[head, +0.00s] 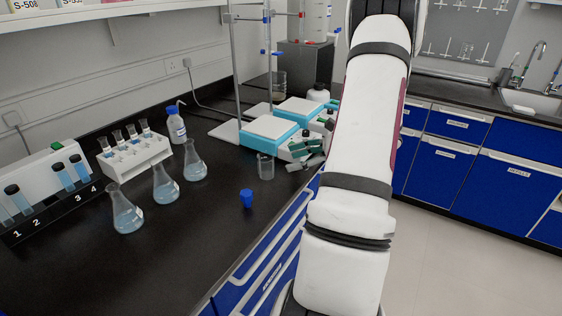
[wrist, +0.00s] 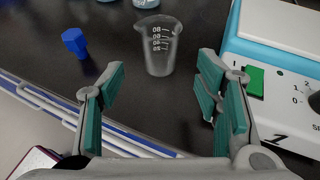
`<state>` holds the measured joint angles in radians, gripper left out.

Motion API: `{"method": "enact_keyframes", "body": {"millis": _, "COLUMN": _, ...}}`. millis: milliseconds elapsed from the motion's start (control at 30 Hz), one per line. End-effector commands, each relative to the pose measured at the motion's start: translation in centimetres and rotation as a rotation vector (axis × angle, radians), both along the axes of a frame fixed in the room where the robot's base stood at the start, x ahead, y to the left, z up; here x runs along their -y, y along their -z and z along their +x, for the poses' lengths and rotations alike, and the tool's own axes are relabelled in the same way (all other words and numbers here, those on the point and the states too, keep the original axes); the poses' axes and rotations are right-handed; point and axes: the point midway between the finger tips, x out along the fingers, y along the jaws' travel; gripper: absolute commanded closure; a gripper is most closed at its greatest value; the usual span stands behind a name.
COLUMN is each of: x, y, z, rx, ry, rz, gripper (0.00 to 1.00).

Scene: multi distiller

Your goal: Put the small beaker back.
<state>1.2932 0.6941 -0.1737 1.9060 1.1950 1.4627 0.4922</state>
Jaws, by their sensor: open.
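The small beaker (head: 265,167) is clear glass and stands upright on the black bench, left of my gripper in the head view. In the wrist view the beaker (wrist: 158,48) shows white graduation marks and looks empty. My gripper (head: 306,150) has green finger pads. In the wrist view my gripper (wrist: 160,88) is open, its fingers spread on either side of the space in front of the beaker. Nothing is between the pads, and no contact with the beaker shows.
A blue stopper-like piece (head: 247,198) stands near the bench's front edge. Blue-and-white balance-like devices (head: 268,132) are beside my gripper; one (wrist: 272,60) is close to its right finger. Several flasks (head: 165,184) with pale blue liquid stand left. Bare bench (head: 180,235) lies in front.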

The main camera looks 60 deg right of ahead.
Motion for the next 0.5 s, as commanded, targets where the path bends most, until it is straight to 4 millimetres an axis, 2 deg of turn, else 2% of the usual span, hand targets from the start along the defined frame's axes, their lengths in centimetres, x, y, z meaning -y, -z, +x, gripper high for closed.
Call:
{"method": "enact_keyframes", "body": {"millis": 133, "x": 0.6, "y": -0.6, "z": -1.3, "rx": 0.0, "ry": 0.001, "rz": 0.0, "gripper": 0.42}}
{"method": "enact_keyframes", "body": {"millis": 333, "x": 0.5, "y": -0.9, "z": -1.5, "rx": -0.001, "ry": -0.009, "rz": -0.005, "gripper": 0.42}}
{"method": "enact_keyframes", "body": {"millis": 433, "x": -0.7, "y": -1.8, "z": -0.6, "rx": -0.004, "ry": -0.055, "rz": -0.03, "gripper": 0.42}}
{"method": "enact_keyframes", "body": {"millis": 500, "x": -2.7, "y": -2.9, "z": 0.6, "rx": -0.011, "ry": -0.124, "rz": -0.068, "gripper": 0.42}}
